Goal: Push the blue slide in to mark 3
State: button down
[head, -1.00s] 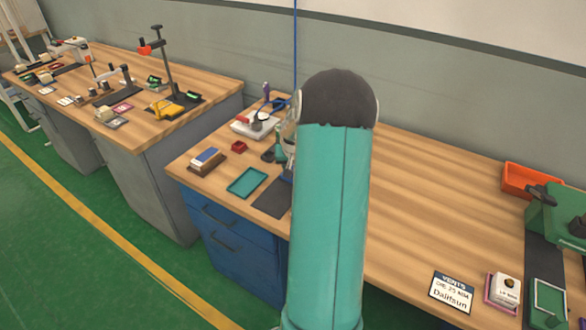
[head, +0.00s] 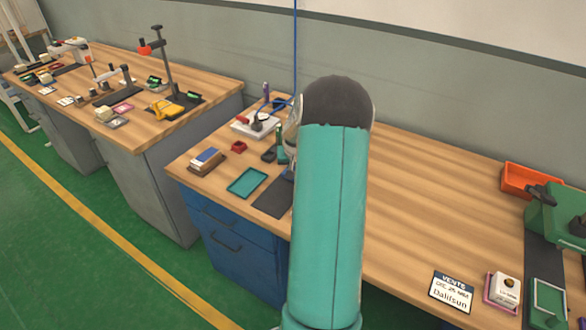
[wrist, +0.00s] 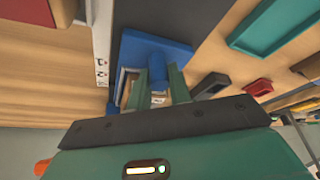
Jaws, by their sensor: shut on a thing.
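The blue slide (wrist: 128,48) shows in the wrist view as a flat blue piece with an upright blue tab (wrist: 157,75). My gripper (wrist: 155,82) has its two green fingers on either side of that tab and is shut on it. A white strip with black marks (wrist: 101,72) runs beside the slide on the left; its characters are too small to read surely, so I cannot tell which mark the slide is at. In the head view my arm hides most of the slide and the gripper.
A teal tray (head: 247,182) lies on the bench near a dark mat (head: 270,198). A small red box (head: 239,147) and a brush-like block (head: 207,160) are nearby. An orange bin (head: 530,180) and a green machine (head: 562,212) stand far right. The bench middle is clear.

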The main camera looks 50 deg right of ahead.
jog(key=shift+w+d, duration=0.1)
jog(key=shift+d, duration=1.1)
jog(key=shift+r, duration=0.1)
jog(key=c, duration=1.3)
grip_release()
jog(key=shift+d, duration=0.15)
jog(key=v, duration=1.3)
jog(key=shift+a+r, duration=0.25)
jog(key=shift+a, duration=0.05)
